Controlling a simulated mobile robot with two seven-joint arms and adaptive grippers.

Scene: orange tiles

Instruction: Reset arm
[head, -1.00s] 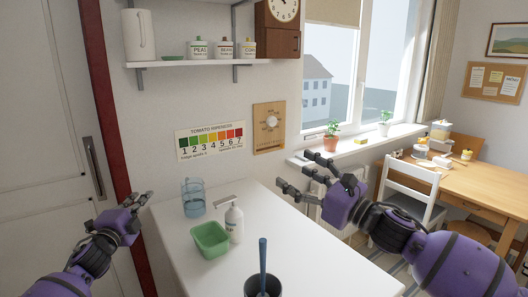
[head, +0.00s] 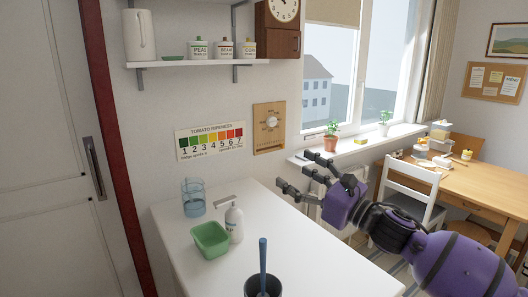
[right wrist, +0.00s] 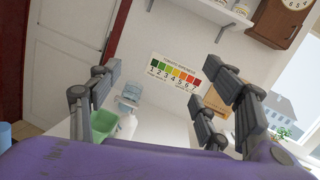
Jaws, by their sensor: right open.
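My right gripper (head: 300,176) is open and empty in the head view. It is above the right side of the white table (head: 305,250), with its fingers pointing left. In the right wrist view its dark fingers (right wrist: 160,105) are spread wide with nothing between them. My left arm and left gripper do not show in the head view now.
On the table are a green bowl (head: 210,240), a white pump bottle (head: 234,222), a bluish clear jug (head: 193,198) and a dark cup (head: 262,287) with a blue-handled tool. A white chair (head: 409,188) and wooden desk (head: 470,185) stand at right.

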